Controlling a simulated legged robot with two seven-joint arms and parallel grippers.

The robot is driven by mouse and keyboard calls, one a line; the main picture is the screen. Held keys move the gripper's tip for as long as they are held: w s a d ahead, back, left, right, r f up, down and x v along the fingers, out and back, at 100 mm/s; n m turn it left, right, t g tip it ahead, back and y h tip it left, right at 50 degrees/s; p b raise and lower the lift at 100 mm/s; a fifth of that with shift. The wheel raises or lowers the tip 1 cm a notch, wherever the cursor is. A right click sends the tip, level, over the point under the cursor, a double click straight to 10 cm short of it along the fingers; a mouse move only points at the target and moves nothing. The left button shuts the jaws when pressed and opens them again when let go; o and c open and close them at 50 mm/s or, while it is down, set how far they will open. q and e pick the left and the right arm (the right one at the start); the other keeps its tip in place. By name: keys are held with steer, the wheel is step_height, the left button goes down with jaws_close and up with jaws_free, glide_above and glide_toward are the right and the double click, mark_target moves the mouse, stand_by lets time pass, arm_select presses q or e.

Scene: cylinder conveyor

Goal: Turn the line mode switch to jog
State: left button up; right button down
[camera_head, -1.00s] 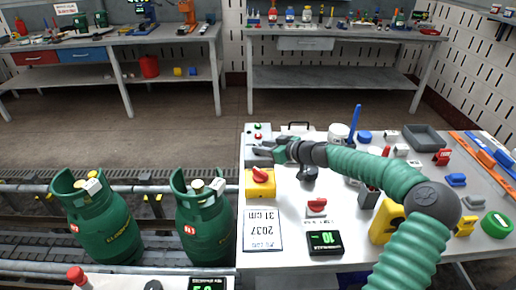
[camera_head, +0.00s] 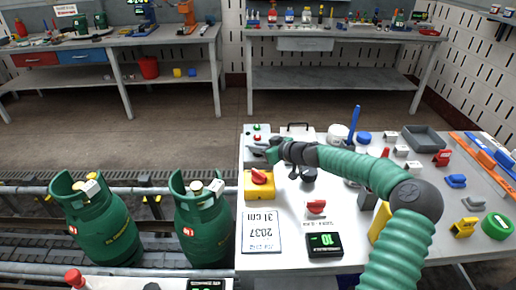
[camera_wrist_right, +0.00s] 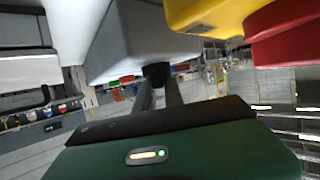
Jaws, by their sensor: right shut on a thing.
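The grey control box (camera_head: 248,139) with a green and a red button stands at the far left corner of the white table. My right gripper (camera_head: 268,151) is at its near side, low over the table. In the right wrist view, my gripper's fingers (camera_wrist_right: 160,92) are shut on a small black knob (camera_wrist_right: 157,71) on the face of the grey box (camera_wrist_right: 135,35). The knob is the likely mode switch; its labels and pointer cannot be read. In the head view the gripper hides the knob. My left gripper is not in view.
A yellow box with a red knob (camera_head: 259,178) stands close in front of the gripper; it fills the upper right of the wrist view (camera_wrist_right: 200,14). A red switch (camera_head: 316,207) and a display (camera_head: 324,245) are nearer. Green cylinders (camera_head: 203,225) stand on the conveyor left.

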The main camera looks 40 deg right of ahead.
steer(key=shift+f, duration=0.2)
steer(key=m+h+b, duration=0.2)
steer(key=b, duration=0.1)
steer(key=shift+f, duration=0.15)
steer(key=shift+m+h+b, duration=0.45)
steer(key=shift+m+h, duration=0.25)
steer(key=shift+h, duration=0.4)
steer(key=shift+a+r+m+g+h, duration=0.1)
steer(key=shift+r+m+g+h, duration=0.2)
steer(key=shift+m+h, duration=0.2)
steer(key=shift+r+m+h+p, duration=0.15)
steer(key=shift+m+h+p, duration=0.25)
steer(key=shift+h+p, duration=0.1)
steer(key=m+g+h+p, duration=0.3)
steer(key=m+p, duration=0.1)
steer(key=p, duration=0.3)
steer(key=m+g+h+p, duration=0.4)
steer(key=m+p, duration=0.1)
steer(key=p, duration=0.2)
steer(key=shift+r+g, duration=0.1)
steer(key=shift+g, duration=0.2)
steer(key=shift+f+m+g+h+p, duration=0.2)
steer(key=shift+m+g+h+p, duration=0.2)
steer(key=shift+m+g+p, duration=0.45)
steer(key=shift+f+m+g+h+p, duration=0.15)
steer(key=shift+m+g+h+p, duration=0.2)
steer(key=shift+m+g, duration=0.75)
steer(key=shift+s, duration=0.1)
